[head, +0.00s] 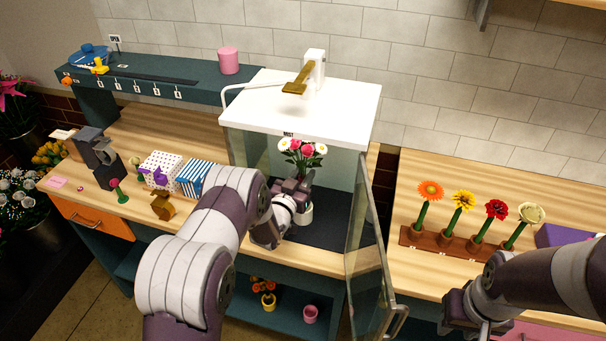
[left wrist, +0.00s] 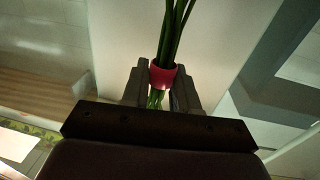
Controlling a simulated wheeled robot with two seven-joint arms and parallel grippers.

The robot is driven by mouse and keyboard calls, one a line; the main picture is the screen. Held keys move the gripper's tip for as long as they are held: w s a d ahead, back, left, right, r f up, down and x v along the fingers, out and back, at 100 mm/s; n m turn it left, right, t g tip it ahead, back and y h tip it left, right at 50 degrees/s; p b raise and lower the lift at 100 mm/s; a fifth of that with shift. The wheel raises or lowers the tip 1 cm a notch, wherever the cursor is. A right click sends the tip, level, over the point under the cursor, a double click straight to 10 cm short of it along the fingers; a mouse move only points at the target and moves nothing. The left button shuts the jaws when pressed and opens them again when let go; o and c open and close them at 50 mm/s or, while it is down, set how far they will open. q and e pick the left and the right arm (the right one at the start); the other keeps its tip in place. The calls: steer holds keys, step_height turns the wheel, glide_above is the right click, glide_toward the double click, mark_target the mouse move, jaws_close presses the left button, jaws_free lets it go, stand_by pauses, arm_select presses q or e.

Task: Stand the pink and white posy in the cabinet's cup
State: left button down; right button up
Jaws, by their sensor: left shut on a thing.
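The pink and white posy (head: 302,151) is upright inside the glass cabinet (head: 340,100), its blooms just below the white top. My left gripper (head: 292,190) reaches in through the open front and is shut on the posy. In the left wrist view, a red band (left wrist: 164,76) around the green stems (left wrist: 174,30) sits between the two fingers. A pale cup (head: 305,214) stands on the dark cabinet floor, partly hidden by my gripper. Whether the stem ends are in the cup is hidden. My right gripper (head: 478,322) is low at the right, its fingers unclear.
The cabinet's glass door (head: 368,270) stands open at the right of the opening. A wooden rack (head: 450,246) of several single flowers is on the right counter. Gift boxes (head: 162,172) and a grey device (head: 97,155) are on the left counter. Small pots (head: 310,313) sit on the shelf below.

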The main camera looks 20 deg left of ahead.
arm_select(q)
steer(key=shift+s+r, duration=0.1)
steer(key=shift+r, duration=0.05)
steer(key=shift+f, duration=0.2)
steer(key=shift+b, duration=0.4)
steer(key=shift+f+b, duration=0.3)
steer(key=shift+b, duration=0.3)
stand_by(0.5)
steer(key=shift+f, duration=0.1)
steer(key=shift+f+b, duration=0.8)
steer(key=shift+b, duration=0.15)
steer(key=shift+f+b, duration=0.55)
steer(key=shift+b, duration=0.05)
